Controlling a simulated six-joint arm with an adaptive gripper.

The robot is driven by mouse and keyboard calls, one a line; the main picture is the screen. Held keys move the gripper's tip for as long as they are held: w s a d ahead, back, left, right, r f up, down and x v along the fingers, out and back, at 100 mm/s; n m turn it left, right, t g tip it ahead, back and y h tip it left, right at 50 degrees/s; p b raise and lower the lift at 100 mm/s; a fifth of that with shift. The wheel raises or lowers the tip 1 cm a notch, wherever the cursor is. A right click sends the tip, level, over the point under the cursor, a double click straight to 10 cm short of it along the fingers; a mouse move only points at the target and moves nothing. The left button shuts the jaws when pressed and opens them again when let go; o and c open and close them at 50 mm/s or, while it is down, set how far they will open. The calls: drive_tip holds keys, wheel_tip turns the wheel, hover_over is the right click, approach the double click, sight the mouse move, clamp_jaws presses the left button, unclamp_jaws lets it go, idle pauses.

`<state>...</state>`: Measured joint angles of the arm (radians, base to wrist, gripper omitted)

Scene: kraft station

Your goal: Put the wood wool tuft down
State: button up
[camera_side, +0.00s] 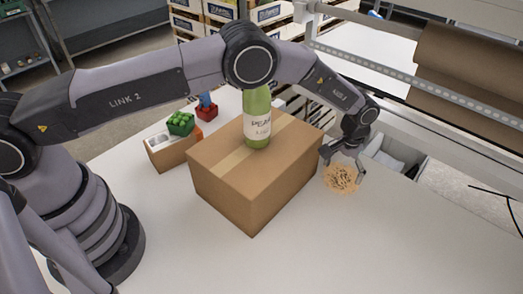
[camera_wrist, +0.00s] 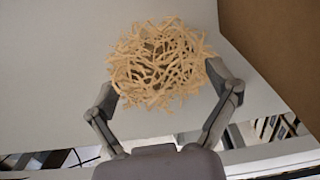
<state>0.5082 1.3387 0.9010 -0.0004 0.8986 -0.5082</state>
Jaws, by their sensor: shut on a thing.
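The wood wool tuft (camera_side: 340,178) is a pale tan, tangled clump at the right side of the white table, just right of the cardboard box. In the wrist view the tuft (camera_wrist: 160,65) sits between the two fingertips. My gripper (camera_side: 345,163) reaches down over it and is shut on it; in the wrist view the fingers of my gripper (camera_wrist: 165,92) flank it on both sides. The tuft is low, close to the table top; I cannot tell whether it touches the surface.
A closed cardboard box (camera_side: 245,195) stands beside the tuft, with a green bottle (camera_side: 257,120) upright on or behind it. A small carton (camera_side: 170,152) with green (camera_side: 181,123) and red (camera_side: 207,112) items stands at the back left. A grey bin (camera_side: 395,150) is behind my gripper. The table front (camera_side: 350,245) is clear.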

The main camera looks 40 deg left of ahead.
drive_tip(key=shift+f, duration=0.55)
drive_tip(key=shift+c, duration=0.4)
drive_tip(key=shift+s, duration=0.1)
drive_tip(key=shift+c, duration=1)
drive_tip(key=o, duration=0.9)
drive_tip(key=shift+o, duration=0.2)
